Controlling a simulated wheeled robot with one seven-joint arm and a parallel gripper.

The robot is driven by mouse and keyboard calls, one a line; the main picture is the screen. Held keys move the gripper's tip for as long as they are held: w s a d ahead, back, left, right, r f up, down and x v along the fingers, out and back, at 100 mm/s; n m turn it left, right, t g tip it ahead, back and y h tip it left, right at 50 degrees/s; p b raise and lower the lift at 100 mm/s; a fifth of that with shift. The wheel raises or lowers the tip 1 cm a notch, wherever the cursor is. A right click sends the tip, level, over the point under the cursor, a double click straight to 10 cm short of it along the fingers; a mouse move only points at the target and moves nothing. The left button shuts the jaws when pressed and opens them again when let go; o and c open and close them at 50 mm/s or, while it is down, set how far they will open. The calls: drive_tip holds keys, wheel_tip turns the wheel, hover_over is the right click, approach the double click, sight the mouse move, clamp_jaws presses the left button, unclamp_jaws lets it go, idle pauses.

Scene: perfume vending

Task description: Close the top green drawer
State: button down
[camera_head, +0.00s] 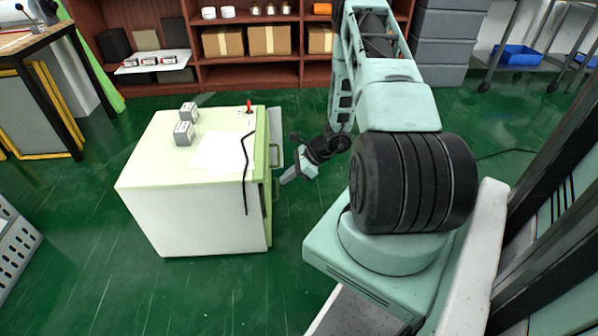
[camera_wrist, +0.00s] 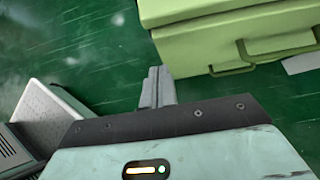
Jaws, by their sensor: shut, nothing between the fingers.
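The white cabinet (camera_head: 195,215) stands on the floor left of my arm, with its green drawer side facing right towards my gripper. The top green drawer's front (camera_head: 261,150) is seen nearly edge-on in the head view, so how far it stands out is hard to tell. In the wrist view the green drawer front (camera_wrist: 215,45) fills the upper right, with a green handle (camera_wrist: 275,52) on it. My gripper (camera_head: 286,180) is just right of the drawer side; its fingers (camera_wrist: 157,84) are together and empty, with floor showing between them and the cabinet.
A shelf with cartons (camera_head: 268,40) stands behind. Green floor (camera_head: 300,240) is open in front of the cabinet.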

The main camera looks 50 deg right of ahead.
drive_tip(key=shift+w+a+r, duration=0.15)
drive_tip(key=shift+w+a, duration=0.85)
drive_tip(key=shift+w, duration=0.25)
